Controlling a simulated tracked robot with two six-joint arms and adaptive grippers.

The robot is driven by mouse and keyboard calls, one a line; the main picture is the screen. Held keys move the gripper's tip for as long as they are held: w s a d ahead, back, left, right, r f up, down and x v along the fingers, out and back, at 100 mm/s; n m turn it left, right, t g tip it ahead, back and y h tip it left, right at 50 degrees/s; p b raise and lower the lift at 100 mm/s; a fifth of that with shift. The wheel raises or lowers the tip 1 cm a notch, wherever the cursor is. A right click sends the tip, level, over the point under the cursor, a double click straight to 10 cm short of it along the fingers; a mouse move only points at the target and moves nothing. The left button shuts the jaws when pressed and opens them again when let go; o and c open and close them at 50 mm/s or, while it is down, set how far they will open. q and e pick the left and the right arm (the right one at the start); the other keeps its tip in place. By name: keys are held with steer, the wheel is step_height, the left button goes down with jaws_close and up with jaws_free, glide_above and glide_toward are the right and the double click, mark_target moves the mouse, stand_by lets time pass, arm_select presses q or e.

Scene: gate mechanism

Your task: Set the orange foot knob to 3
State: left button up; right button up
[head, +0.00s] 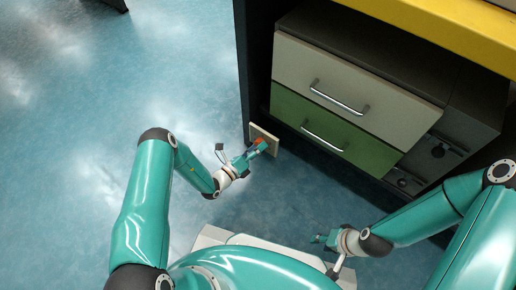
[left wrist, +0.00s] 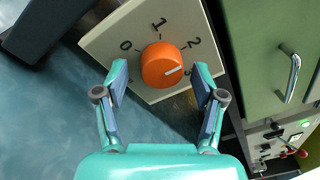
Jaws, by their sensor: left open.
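The orange foot knob (left wrist: 162,63) is on a cream dial plate (left wrist: 120,36) low by the cabinet. The plate shows 0, 1 and 2; a further figure at the right looks like a 3, partly hidden by my finger. The knob's white mark points right, towards that figure. My left gripper (left wrist: 161,72) is open, with its fingertips on either side of the knob and gaps visible. The head view shows the knob (head: 261,141) partly behind my left gripper (head: 250,153). My right gripper (head: 322,239) is away from the knob, low in the view; its opening is unclear.
A cabinet with a cream drawer (head: 335,85) and a green drawer (head: 330,135), both with metal handles, stands right of the plate. A dark post (head: 246,60) rises behind the plate. A control panel with a red lever (left wrist: 294,150) is at lower right.

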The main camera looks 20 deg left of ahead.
arm_select(q)
steer(key=shift+c, duration=0.3)
steer(key=c, duration=1.1)
steer(key=shift+m+p, duration=0.3)
steer(key=shift+m, duration=0.1)
steer(key=shift+a+m+g+y+p, duration=0.1)
steer(key=shift+m+g+y+p, duration=0.15)
steer(key=shift+m+p, duration=1.8)
steer(key=shift+a+m+g+y+p, duration=0.25)
steer(key=shift+m+p, duration=0.8)
steer(key=shift+m, duration=2)
steer(key=shift+d, duration=0.2)
